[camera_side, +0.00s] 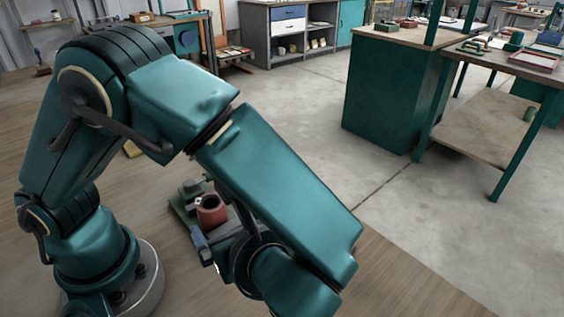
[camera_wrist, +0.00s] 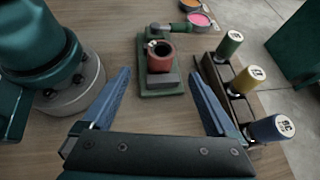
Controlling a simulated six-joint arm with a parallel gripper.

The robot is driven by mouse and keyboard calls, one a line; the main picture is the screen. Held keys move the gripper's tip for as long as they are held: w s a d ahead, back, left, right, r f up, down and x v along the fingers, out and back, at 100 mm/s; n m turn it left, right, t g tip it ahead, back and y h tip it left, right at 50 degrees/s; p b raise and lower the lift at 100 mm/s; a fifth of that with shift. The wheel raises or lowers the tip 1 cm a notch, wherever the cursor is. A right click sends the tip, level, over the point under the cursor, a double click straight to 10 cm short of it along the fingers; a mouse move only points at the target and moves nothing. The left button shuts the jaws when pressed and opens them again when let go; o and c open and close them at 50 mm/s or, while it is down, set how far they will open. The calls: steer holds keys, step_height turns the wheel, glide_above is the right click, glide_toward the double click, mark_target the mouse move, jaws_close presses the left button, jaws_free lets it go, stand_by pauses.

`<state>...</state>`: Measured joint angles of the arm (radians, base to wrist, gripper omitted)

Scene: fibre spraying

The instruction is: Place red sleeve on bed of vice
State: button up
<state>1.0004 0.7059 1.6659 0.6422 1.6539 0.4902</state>
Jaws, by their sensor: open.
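The red sleeve (camera_wrist: 160,58) stands upright on the green vice (camera_wrist: 147,92), with its open end up, in the wrist view. A grey block of the vice is in front of it, and a green jaw is behind it. The sleeve (camera_side: 211,212) and vice (camera_side: 183,208) also show in the side view, partly hidden by my arm. My gripper (camera_wrist: 160,76) is open and empty. Its two blue fingers are spread on either side of the vice, apart from the sleeve. I cannot tell whether the sleeve's base is fully seated on the bed.
A dark rack (camera_wrist: 212,78) at the right of the wrist view holds a green bottle (camera_wrist: 229,45), a yellow bottle (camera_wrist: 247,79) and a blue bottle (camera_wrist: 270,131). Pink (camera_wrist: 199,19) and orange dishes lie beyond the vice.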

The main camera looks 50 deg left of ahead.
steer(key=s+a+r+n+t+h, duration=0.1)
steer(key=a+r+n+t+h, duration=0.2)
steer(key=n, duration=1.7)
step_height(320, 180, up, 4)
steer(key=a+h, duration=0.1)
steer(key=h, duration=0.7)
steer(key=shift+a+h, duration=0.3)
steer(key=shift+h, duration=0.1)
